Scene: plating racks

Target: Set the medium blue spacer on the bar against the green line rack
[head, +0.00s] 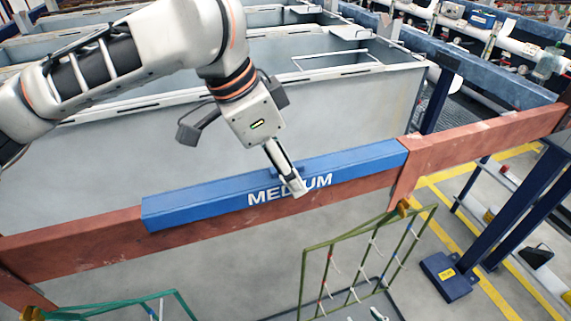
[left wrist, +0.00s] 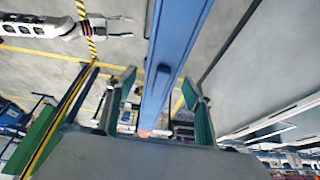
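The medium blue spacer (head: 215,197), a long blue beam marked MEDIUM, lies along the rust-red bar (head: 470,140). I cannot tell whether it rests on the bar or hangs just above it. My left gripper (head: 289,182) is at the spacer's middle. In the left wrist view its open fingers (left wrist: 161,103) stand apart on either side of the blue beam (left wrist: 180,35), around a small raised grip (left wrist: 163,76). An olive-green rack (head: 304,275) hangs below the bar's right part; a teal-green rack (head: 185,303) is at bottom left. My right gripper (left wrist: 122,27) looks open and empty, away from the spacer.
Large grey tanks (head: 345,100) stand behind the bar. A dark blue post with a foot (head: 447,280) stands at right on yellow-marked floor. Orange-brown hooks (head: 403,208) show at the racks' tops. Grey floor shows between the two racks.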

